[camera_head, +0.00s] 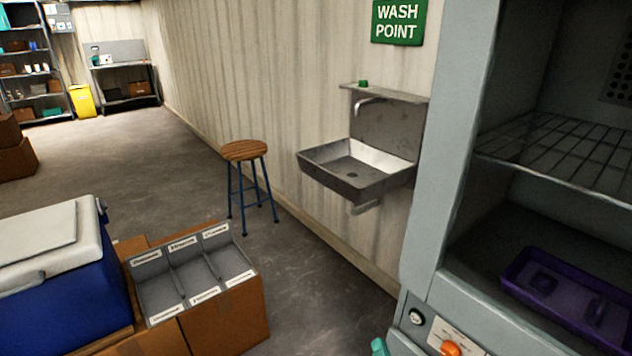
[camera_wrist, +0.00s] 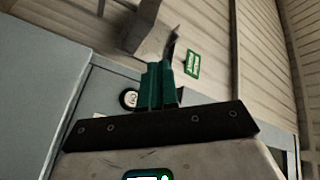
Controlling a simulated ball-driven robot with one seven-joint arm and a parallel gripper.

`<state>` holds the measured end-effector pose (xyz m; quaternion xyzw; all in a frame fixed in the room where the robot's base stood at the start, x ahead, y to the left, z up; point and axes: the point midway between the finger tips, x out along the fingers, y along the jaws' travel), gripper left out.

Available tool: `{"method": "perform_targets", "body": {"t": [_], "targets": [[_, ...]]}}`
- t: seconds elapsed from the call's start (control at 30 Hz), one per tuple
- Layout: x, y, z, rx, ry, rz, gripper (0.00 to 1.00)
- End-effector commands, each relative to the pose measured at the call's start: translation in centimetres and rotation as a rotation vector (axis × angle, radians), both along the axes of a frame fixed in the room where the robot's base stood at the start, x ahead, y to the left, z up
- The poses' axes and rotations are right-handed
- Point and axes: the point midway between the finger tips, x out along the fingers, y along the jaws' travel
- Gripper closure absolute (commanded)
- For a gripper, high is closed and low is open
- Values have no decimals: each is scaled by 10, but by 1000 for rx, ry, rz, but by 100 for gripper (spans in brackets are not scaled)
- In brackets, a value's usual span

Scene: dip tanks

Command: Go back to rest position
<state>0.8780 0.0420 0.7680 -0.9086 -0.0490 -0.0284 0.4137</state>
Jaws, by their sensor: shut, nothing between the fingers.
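My gripper (camera_wrist: 160,78) shows in the wrist view as two dark teal fingers, close together with nothing between them. It points up past a grey-blue cabinet front toward the ribbed wall. A small teal piece (camera_head: 380,346) at the bottom edge of the head view may be part of my arm; too little shows to tell.
An open grey cabinet (camera_head: 462,120) with a wire shelf and a purple tray (camera_head: 545,283) stands at the right. A metal sink (camera_head: 345,185) hangs on the wall beside a stool (camera_head: 246,152). A divided grey tray (camera_head: 163,287) and a blue cooler (camera_head: 70,300) are at lower left. The floor (camera_head: 120,165) behind is clear.

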Motion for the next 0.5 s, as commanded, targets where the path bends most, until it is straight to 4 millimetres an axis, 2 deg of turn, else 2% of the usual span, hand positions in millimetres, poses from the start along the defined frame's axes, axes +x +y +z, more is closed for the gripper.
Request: {"method": "perform_targets", "body": {"t": [0.13,0.27,0.37,0.5], "targets": [[-24,9,-8,-153,150,153,100],[-53,9,-21,-289,301,267,100],[-81,2,-31,-393,431,340,100],[-129,-18,-43,-524,634,418,100]]}}
